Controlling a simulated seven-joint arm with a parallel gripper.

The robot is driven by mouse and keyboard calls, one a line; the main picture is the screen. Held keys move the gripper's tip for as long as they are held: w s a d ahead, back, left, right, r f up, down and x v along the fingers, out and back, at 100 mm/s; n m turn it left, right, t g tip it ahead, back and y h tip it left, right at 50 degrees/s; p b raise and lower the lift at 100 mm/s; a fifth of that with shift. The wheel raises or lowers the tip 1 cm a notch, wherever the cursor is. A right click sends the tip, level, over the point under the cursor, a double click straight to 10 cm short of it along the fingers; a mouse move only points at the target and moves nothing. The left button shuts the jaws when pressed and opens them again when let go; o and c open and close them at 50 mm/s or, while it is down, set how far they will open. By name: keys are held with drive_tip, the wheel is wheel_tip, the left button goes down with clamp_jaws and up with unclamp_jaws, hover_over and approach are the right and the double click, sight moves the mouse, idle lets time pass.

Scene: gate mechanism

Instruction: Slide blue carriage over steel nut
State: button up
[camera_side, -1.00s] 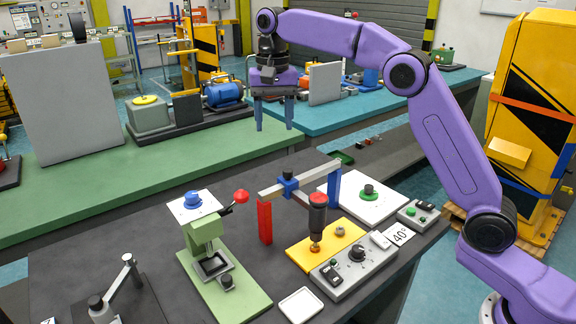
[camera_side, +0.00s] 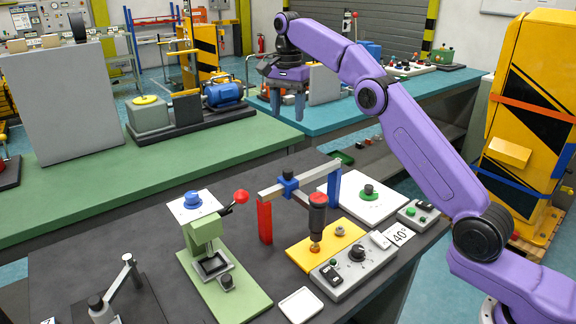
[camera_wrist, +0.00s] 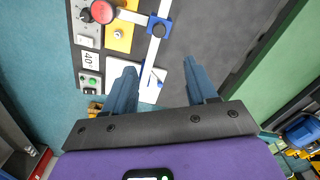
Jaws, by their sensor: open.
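The blue carriage (camera_side: 288,183) sits on the light rail of a gantry, nearer its red post (camera_side: 265,222) than its blue post (camera_side: 334,186). An arm runs from the carriage to a dark, red-topped tool (camera_side: 318,214) standing over the yellow plate (camera_side: 300,253). The steel nut (camera_side: 340,229) lies on that plate, to the right of the tool. The wrist view also shows the carriage (camera_wrist: 159,27) and the nut (camera_wrist: 118,34). My gripper (camera_side: 287,108) is open and empty, high above and behind the gantry; its fingers (camera_wrist: 160,70) point toward the gantry in the wrist view.
A green press (camera_side: 208,235) with a red-knobbed lever stands left of the gantry. A grey control box (camera_side: 352,266) lies in front of the plate, and a white board (camera_side: 362,198) with a green knob lies right. A white tray (camera_side: 300,305) is at the front edge.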

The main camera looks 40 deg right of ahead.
sight(288, 170)
wheel_tip(288, 170, down, 16)
drive_tip(key=shift+s+f, duration=0.1)
drive_tip(key=shift+f, duration=0.05)
idle(0.8)
